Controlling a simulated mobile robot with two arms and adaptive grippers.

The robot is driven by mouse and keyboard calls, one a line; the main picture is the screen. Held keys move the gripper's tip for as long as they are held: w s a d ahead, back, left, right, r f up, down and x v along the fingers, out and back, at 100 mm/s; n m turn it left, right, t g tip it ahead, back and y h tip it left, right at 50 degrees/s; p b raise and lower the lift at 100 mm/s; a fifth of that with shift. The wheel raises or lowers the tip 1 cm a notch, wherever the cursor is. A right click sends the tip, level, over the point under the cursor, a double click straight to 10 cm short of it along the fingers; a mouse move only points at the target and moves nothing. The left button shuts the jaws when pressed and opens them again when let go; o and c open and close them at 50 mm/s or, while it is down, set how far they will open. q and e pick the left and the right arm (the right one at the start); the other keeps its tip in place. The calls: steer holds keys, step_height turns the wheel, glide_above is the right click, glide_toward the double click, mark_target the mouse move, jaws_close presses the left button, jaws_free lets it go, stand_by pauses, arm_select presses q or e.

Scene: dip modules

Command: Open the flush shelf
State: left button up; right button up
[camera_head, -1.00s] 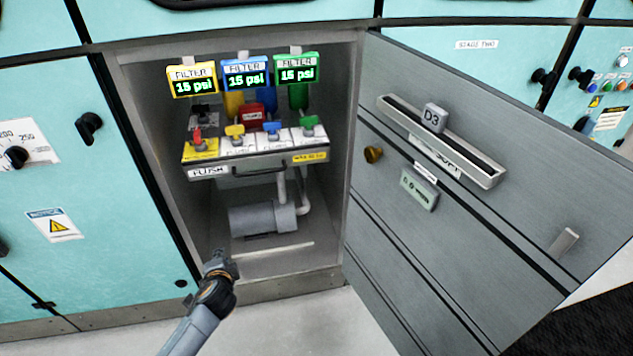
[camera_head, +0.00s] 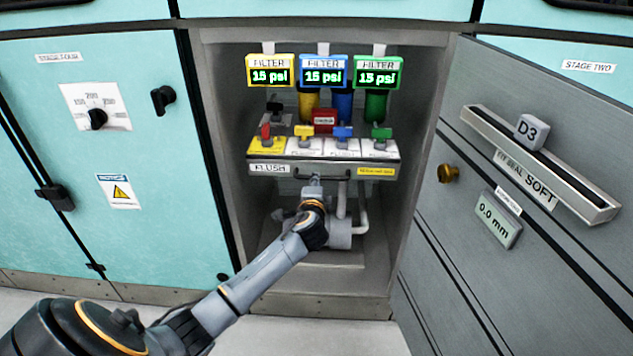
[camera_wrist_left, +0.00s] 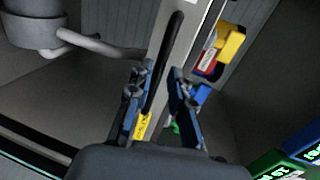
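The flush shelf (camera_head: 325,169) is a grey shelf with a "FLUSH" label and several coloured valves on top, inside the open cabinet. Its front also shows in the left wrist view as a slanted pale strip (camera_wrist_left: 193,38). A dark bar handle (camera_wrist_left: 164,58) runs along that front. My left gripper (camera_head: 314,184) is just below the shelf's front edge, at the handle. In the left wrist view its two blue fingers (camera_wrist_left: 158,103) are apart, with the handle's near end between them. I cannot tell whether they touch it. My right gripper is out of view.
The cabinet door (camera_head: 500,170) stands open on the right, with a brass knob (camera_head: 448,173) and a D3 tray. Yellow, blue and green filters reading 15 psi hang above the shelf. A grey pump (camera_head: 340,233) with pipes sits below it, close behind my arm.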

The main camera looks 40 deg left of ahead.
arm_select(q)
steer(key=shift+b+x, duration=0.4)
steer(key=shift+x, duration=1.6)
jaws_close()
